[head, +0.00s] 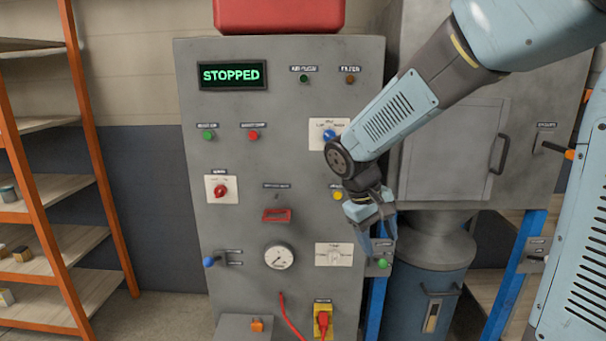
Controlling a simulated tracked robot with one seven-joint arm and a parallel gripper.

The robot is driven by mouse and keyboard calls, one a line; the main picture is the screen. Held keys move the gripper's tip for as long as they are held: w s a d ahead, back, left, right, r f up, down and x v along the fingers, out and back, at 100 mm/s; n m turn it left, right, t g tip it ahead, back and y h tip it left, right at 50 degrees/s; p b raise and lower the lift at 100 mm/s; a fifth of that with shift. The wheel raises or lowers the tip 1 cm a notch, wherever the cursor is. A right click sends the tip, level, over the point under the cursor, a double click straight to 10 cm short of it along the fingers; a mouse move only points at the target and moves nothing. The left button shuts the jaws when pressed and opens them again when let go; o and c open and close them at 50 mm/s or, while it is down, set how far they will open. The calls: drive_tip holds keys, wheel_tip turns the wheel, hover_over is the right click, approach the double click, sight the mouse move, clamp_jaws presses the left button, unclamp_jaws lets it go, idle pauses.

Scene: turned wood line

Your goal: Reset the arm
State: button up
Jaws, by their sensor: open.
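My arm reaches in from the upper right across a grey control panel (235,110). My gripper (381,250) hangs at the panel's right edge, fingers pointing down, with nothing seen between them. It is close to a green button (382,264) low on that edge; I cannot tell whether it touches it. A yellow button (338,196) is just left of the gripper. A blue knob (329,135) sits above, beside my forearm. The display (232,75) reads "STOPPED" in green.
The panel also carries a red rotary switch (220,191), a gauge (279,257), a blue-ended lever (209,262) and a red plug (323,322). A grey cabinet and blue drum (425,295) stand right. Orange-framed shelves (50,240) stand left. Open floor lies between shelves and panel.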

drive_tip(key=s+d+r+m+t+y, duration=0.2)
drive_tip(key=s+d+r, duration=0.1)
drive_tip(key=s+r, duration=0.2)
drive_tip(key=s+d+r+m+t+y, duration=0.2)
drive_tip(key=s+d+r+t, duration=0.1)
drive_tip(key=s, duration=0.7)
wheel_tip(320, 180, up, 2)
drive_tip(key=shift+d+r+m, duration=0.1)
drive_tip(key=shift+d+m, duration=0.3)
drive_tip(key=shift+d, duration=0.25)
